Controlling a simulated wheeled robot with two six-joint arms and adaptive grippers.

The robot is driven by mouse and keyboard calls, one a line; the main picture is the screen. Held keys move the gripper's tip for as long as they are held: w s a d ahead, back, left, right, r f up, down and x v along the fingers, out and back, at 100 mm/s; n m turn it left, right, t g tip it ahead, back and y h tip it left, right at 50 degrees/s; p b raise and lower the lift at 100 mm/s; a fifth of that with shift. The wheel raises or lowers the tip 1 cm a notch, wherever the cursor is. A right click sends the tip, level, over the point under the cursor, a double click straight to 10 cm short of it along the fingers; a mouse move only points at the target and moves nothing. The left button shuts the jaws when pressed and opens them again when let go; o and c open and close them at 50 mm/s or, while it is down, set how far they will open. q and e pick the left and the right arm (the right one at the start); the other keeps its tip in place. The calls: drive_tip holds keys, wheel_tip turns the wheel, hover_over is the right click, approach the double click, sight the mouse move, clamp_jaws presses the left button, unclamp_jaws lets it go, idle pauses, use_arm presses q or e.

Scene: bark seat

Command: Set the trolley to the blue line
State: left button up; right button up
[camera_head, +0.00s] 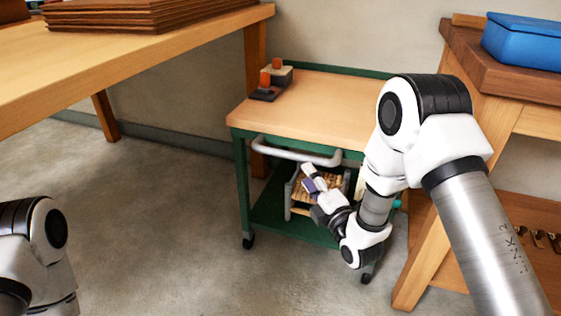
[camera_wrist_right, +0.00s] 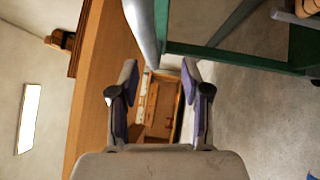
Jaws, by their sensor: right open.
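The trolley (camera_head: 300,110) has a green frame, a wooden top and dark castors. It stands between two wooden benches, near the wall. Its pale grey handle bar (camera_head: 300,155) runs along the near side. My right gripper (camera_head: 311,178) is open just below the handle in the head view. In the right wrist view the open fingers (camera_wrist_right: 158,78) are empty, with a grey bar (camera_wrist_right: 142,30), likely the handle, just beyond the fingertips. I cannot tell whether they touch. A small blue patch (camera_wrist_right: 313,177) shows at that view's corner; I cannot tell whether it is the blue line. My left gripper is out of view.
A dark block with orange parts (camera_head: 272,80) sits on the trolley's top. A bench with stacked brown sheets (camera_head: 130,15) stands left; another bench with a blue box (camera_head: 525,40) stands close at the right. Concrete floor (camera_head: 150,220) lies clear in front and left.

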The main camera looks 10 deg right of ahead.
sight(298, 160)
drive_tip(key=shift+w+a+r+b, duration=0.25)
drive_tip(key=shift+w+r+b, duration=0.1)
drive_tip(key=shift+w+r, duration=0.15)
drive_tip(key=shift+w+a+r+b, duration=0.2)
drive_tip(key=shift+w+r+b, duration=0.2)
drive_tip(key=shift+w, duration=0.15)
drive_tip(key=b+x, duration=0.1)
drive_tip(key=x, duration=0.3)
drive_tip(key=shift+f, duration=0.15)
drive_tip(key=shift+w+d, duration=0.1)
drive_tip(key=shift+w, duration=0.15)
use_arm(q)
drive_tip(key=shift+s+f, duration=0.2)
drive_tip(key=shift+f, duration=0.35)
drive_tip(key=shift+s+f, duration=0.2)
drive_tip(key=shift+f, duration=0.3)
use_arm(e)
clamp_jaws()
